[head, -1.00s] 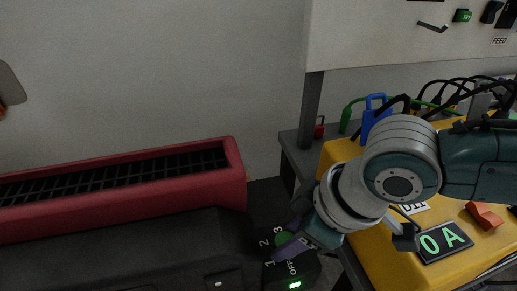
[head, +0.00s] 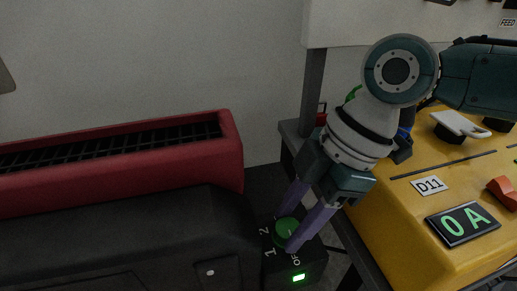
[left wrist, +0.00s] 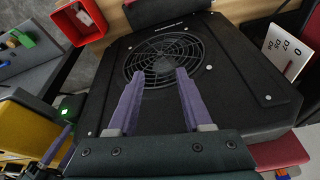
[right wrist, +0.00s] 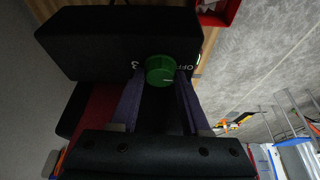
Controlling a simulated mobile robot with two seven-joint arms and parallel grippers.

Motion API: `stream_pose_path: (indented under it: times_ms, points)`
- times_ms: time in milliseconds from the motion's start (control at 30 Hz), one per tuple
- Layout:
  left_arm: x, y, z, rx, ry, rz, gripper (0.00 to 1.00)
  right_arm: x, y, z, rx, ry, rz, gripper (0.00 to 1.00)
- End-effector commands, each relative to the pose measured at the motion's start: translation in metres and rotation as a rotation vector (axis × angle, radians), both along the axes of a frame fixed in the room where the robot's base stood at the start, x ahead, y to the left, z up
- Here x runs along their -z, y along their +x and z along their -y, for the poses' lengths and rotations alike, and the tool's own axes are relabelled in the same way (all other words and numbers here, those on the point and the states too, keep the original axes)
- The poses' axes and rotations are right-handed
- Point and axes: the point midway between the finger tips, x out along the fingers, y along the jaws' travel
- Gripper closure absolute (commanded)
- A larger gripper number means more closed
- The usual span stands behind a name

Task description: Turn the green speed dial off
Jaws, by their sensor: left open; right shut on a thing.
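The green speed dial (head: 286,230) sits on top of a small black control box (head: 313,262) with white labels around it; 1, 2 and part of OFF show in the head view. My right gripper (head: 288,236) reaches down with its purple fingers on either side of the dial and is shut on it. In the right wrist view the dial (right wrist: 160,70) lies between the fingertips, with 3 to its left and OFF to its right. A green light (head: 299,278) glows on the box. My left gripper (left wrist: 158,82) is open and empty over a black fan housing (left wrist: 235,90).
A red blower with a dark grille (head: 110,152) stands left of the box. A yellow machine (head: 400,225) with a "0 A" display (head: 463,223) stands close on the right. A grey table post (head: 313,95) rises behind my right gripper.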

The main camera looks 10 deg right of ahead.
Motion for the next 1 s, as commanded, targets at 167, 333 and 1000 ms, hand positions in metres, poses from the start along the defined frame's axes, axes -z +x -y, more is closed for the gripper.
stream_pose_path:
  times_ms: [167, 333, 1000]
  points:
    - [0.0066, 0.0001, 0.0010, -0.003, -0.004, 0.000, 0.50, 0.0008, 0.0010, -0.0003, -0.055, 0.001, 0.002, 1.00]
    - [0.0078, 0.0002, 0.0024, -0.006, -0.010, 0.001, 0.50, 0.0000, 0.0010, 0.0001, -0.078, -0.001, 0.002, 1.00]
    - [0.0077, 0.0002, 0.0016, -0.004, -0.005, 0.000, 0.50, -0.0001, 0.0007, 0.0002, -0.082, -0.001, 0.001, 0.24]
